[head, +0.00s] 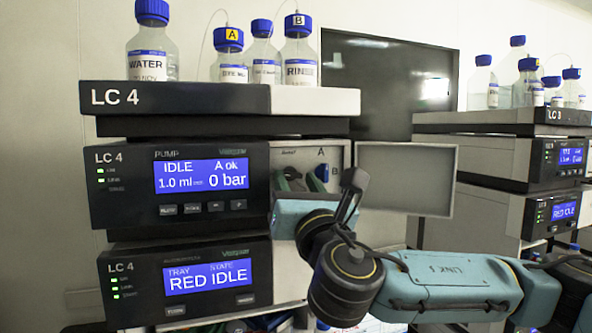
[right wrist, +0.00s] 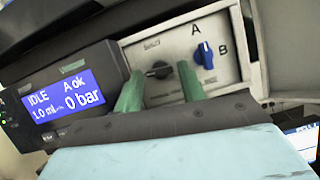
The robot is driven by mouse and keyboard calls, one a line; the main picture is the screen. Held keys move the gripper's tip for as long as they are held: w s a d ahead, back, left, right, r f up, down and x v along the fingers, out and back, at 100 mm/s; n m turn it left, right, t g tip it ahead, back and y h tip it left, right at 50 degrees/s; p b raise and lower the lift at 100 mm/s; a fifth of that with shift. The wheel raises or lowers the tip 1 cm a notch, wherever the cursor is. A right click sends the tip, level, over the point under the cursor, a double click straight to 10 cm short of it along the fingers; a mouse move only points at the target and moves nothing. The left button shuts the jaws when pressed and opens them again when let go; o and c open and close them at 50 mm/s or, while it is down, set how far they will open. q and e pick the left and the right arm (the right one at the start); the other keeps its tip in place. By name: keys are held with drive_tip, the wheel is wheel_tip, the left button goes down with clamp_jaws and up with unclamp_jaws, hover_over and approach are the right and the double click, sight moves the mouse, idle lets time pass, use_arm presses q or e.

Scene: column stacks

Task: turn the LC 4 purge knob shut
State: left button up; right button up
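The LC 4 pump module (head: 180,217) shows "IDLE", "A ok" and "0 bar". The black purge knob (right wrist: 158,70) is on its pale valve panel (right wrist: 215,62), with its handle lying roughly sideways in the right wrist view. In the head view the knob (head: 292,173) is small and partly covered. My right gripper (right wrist: 160,74) is open, its green fingers on either side of the black knob, with gaps visible. The right gripper (head: 298,182) also shows in the head view. Whether a finger touches the knob cannot be told. My left gripper is not in view.
A blue knob (right wrist: 206,52) marked A and B sits just right of the right finger. An open grey door (head: 405,179) stands to the right of the panel. Bottles (head: 152,52) stand on top. The LC 3 stack (head: 510,140) is further right.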

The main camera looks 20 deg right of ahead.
drive_tip(key=shift+w+r, duration=0.15)
drive_tip(key=shift+w, duration=0.25)
drive_tip(key=c, duration=0.7)
